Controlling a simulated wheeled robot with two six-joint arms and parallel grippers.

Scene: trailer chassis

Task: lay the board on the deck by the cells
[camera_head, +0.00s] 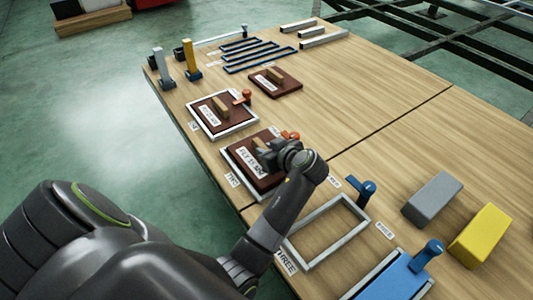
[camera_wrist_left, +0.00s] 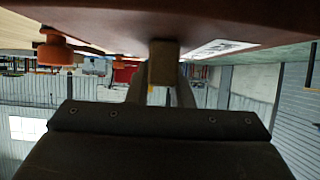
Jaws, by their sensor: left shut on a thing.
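My left gripper (camera_head: 270,154) is over a dark red-brown board (camera_head: 268,183) with a white label and a raised wooden handle. In the left wrist view the fingers (camera_wrist_left: 162,90) are shut on the board's handle (camera_wrist_left: 164,58), with the board's underside or face (camera_wrist_left: 110,25) spread across the top. The board is at the white frame marked TWO; I cannot tell whether it is raised. A similar board (camera_head: 206,122) lies in the frame beyond, and another (camera_head: 287,84) lies loose farther back. My right gripper is out of view.
An empty frame (camera_head: 325,232) marked THREE lies in front, with a blue clamp (camera_head: 363,193). Grey (camera_head: 432,198) and yellow (camera_head: 479,235) blocks and a blue panel (camera_head: 392,280) are at right. An orange clamp (camera_wrist_left: 55,52) is near the held board. The table's right middle is clear.

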